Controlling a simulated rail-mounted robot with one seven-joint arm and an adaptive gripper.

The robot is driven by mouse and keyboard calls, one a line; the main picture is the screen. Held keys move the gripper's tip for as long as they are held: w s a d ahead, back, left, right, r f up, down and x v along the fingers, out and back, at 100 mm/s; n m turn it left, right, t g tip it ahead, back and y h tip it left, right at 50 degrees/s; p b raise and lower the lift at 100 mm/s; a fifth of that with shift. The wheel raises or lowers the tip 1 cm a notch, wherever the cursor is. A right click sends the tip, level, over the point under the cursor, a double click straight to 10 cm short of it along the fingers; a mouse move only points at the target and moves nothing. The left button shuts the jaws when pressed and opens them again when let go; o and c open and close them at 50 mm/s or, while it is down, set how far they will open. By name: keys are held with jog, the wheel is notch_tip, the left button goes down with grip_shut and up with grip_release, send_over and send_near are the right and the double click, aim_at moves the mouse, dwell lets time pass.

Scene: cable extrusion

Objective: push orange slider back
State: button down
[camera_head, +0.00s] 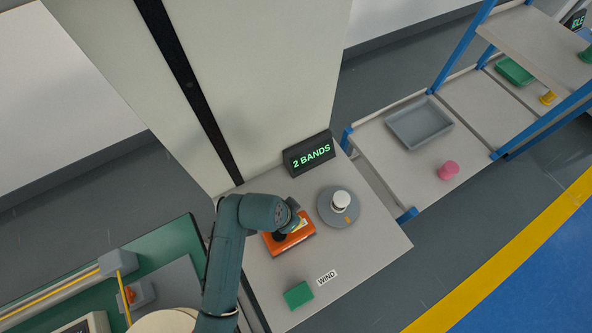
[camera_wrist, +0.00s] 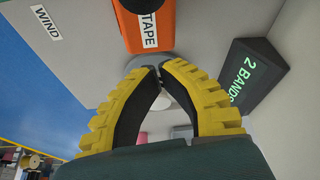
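A small orange part (camera_head: 130,294) sits by a grey block on the green machine at the lower left of the head view; I cannot tell for sure if it is the slider. An orange box (camera_head: 291,240) stands on the pale table, partly covered by my arm. In the wrist view this box (camera_wrist: 150,36) carries a TAPE label and a black part. My gripper (camera_wrist: 157,69) has its two yellow fingers curved together with the tips meeting, and nothing shows held. The fingertips appear close to the box in the picture; contact is unclear.
A grey disc (camera_head: 327,208) with a white knob (camera_head: 341,200) stands right of the orange box. A "2 BANDS" display (camera_head: 309,154) is behind. A green block (camera_head: 298,295) and a WIND label (camera_head: 327,277) lie in front. A grey tray (camera_head: 419,124) and pink spool (camera_head: 448,170) sit on the right bench.

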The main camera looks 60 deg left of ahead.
jog(key=v, duration=0.3)
dwell(0.6)
